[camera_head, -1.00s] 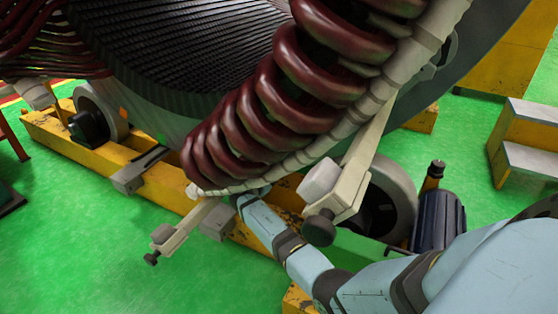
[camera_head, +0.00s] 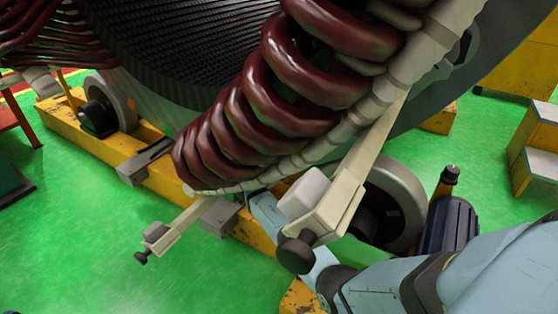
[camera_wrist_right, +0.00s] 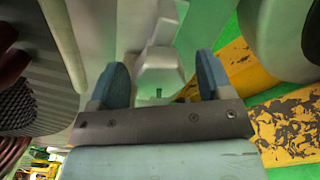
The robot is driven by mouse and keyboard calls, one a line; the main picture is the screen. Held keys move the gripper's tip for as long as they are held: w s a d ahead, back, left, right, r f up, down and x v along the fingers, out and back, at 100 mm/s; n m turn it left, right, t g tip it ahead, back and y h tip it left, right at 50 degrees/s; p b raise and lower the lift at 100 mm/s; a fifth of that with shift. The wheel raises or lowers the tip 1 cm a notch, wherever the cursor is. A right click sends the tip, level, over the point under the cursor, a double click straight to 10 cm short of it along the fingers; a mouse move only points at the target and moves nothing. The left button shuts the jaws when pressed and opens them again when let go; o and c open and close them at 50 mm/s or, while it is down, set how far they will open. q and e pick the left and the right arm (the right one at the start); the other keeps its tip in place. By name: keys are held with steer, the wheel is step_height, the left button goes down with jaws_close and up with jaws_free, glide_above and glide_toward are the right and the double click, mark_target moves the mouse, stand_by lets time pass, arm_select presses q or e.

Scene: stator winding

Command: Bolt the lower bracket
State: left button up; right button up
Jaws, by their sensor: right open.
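A large stator with dark red coils (camera_head: 300,70) fills the upper part of the head view. A low pale bracket (camera_head: 183,224) sticks out from its lower edge and ends in a small block and a dark knob. A second, larger pale bracket (camera_head: 345,190) hangs to the right, with a grey block and a dark knob (camera_head: 295,254). My right arm passes behind this bracket, and its gripper end is largely hidden there. In the right wrist view my right gripper (camera_wrist_right: 162,82) is open. A pale part (camera_wrist_right: 159,72) with a small dark greenish mark shows between its fingers; I cannot tell which bracket it is.
A yellow base beam (camera_head: 165,185) with rollers runs beneath the stator. A large grey roller (camera_head: 393,208) and a dark blue motor (camera_head: 449,226) stand close to my right arm. Yellow steps (camera_head: 537,140) are at the right. Green floor (camera_head: 90,250) is clear at lower left.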

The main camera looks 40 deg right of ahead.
steer(key=c, duration=0.9)
steer(key=shift+m, duration=0.4)
steer(key=m, duration=1.4)
steer(key=shift+r, duration=0.1)
steer(key=m, duration=0.4)
steer(key=shift+m, duration=0.3)
